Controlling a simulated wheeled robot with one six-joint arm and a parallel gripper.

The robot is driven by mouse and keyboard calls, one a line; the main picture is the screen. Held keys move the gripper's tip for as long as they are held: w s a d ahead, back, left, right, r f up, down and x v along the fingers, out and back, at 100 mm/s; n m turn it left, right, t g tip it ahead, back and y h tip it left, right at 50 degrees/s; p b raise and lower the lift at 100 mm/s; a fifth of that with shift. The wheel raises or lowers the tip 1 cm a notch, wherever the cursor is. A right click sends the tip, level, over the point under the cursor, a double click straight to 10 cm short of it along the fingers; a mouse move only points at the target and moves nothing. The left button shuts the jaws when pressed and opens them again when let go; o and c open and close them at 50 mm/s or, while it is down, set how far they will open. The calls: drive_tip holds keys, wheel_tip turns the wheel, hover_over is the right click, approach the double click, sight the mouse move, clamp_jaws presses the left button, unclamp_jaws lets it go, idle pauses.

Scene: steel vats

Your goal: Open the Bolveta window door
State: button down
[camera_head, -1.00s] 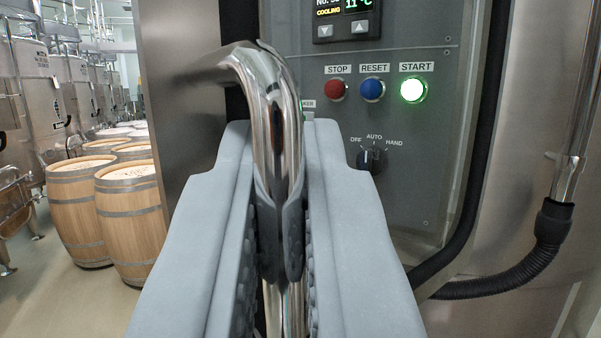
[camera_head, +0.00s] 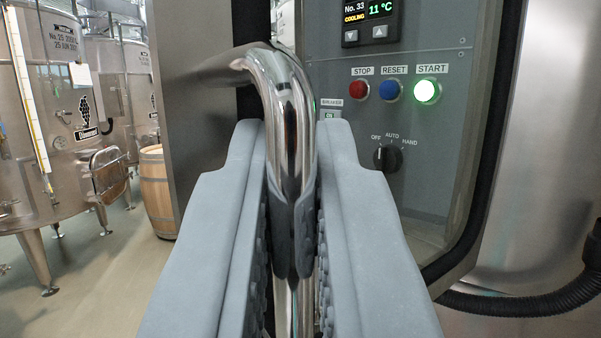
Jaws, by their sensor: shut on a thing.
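The Bolveta door shows as a brushed steel panel (camera_head: 195,130) left of centre, with a dark strip along its right side. Its chrome bar handle (camera_head: 284,95) bends out from the panel and runs down through the middle of the view. My gripper (camera_head: 293,225) is shut on the upright part of the handle, one grey finger on each side. The fingers hide parts of the lower bar and door. The control panel (camera_head: 400,215) shows to the right of the handle. I cannot tell from this view how far the door stands ajar.
The control panel has red, blue and lit green buttons, a dial and a display. A black seal (camera_head: 488,150) edges it on the right. A black hose (camera_head: 520,300) lies lower right. Left are steel vats (camera_head: 60,120), a wooden barrel (camera_head: 156,190) and clear floor (camera_head: 110,270).

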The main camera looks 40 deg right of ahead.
drive_tip(key=shift+s+a+r, duration=0.25)
drive_tip(key=shift+s+r, duration=0.1)
drive_tip(key=shift+s, duration=0.05)
drive_tip(key=c, duration=1.6)
unclamp_jaws()
drive_tip(key=shift+a, duration=0.2)
drive_tip(key=shift+o, duration=0.5)
drive_tip(key=shift+w+d+f, duration=0.1)
drive_tip(key=shift+f, duration=0.05)
